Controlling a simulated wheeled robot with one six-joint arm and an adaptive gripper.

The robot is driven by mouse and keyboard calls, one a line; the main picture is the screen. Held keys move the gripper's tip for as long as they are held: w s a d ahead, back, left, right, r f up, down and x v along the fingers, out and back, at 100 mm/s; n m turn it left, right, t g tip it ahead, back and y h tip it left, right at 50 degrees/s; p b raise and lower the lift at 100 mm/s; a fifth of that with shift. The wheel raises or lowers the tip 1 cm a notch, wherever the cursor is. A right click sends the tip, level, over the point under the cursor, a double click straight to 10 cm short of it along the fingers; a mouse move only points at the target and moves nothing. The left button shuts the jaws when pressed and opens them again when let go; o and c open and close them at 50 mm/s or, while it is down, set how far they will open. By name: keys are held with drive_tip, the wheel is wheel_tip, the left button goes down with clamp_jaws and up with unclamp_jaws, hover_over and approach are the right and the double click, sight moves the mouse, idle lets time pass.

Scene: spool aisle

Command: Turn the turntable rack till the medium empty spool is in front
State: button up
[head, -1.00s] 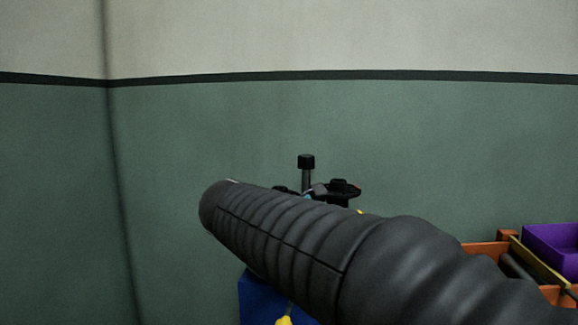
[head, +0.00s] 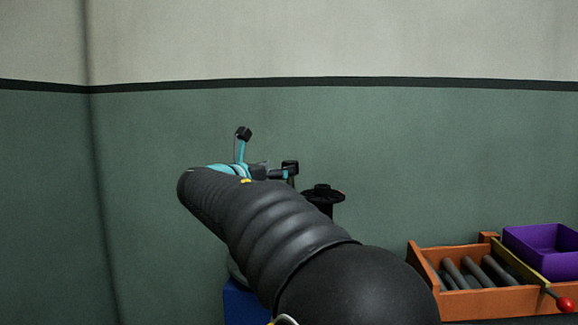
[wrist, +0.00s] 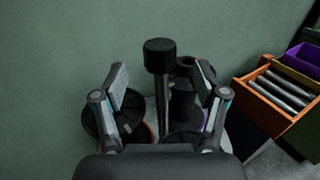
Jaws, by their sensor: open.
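The turntable rack's black-knobbed post (wrist: 160,58) stands between the two fingers of my gripper (wrist: 162,76) in the wrist view. The fingers are open, apart on either side of it. Around the post are a dark spool with an orange edge (wrist: 92,124) at left, a tall black spool (wrist: 184,90) behind right and a dark spool with a purple edge (wrist: 184,137) at front right, partly hidden by my gripper. In the head view my arm hides most of the rack; a black spool (head: 322,192) shows right of my gripper. I cannot tell which spool is the medium empty one.
An orange crate (head: 425,262) with several dark rods stands right of the rack, with a purple bin (head: 535,254) behind it. A yellow bar with a red knob (head: 564,304) lies along the crate. A blue support (head: 238,305) shows below my arm. A green wall is behind.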

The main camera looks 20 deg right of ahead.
drive_tip(key=x, duration=0.6)
drive_tip(key=shift+d, duration=0.1)
clamp_jaws()
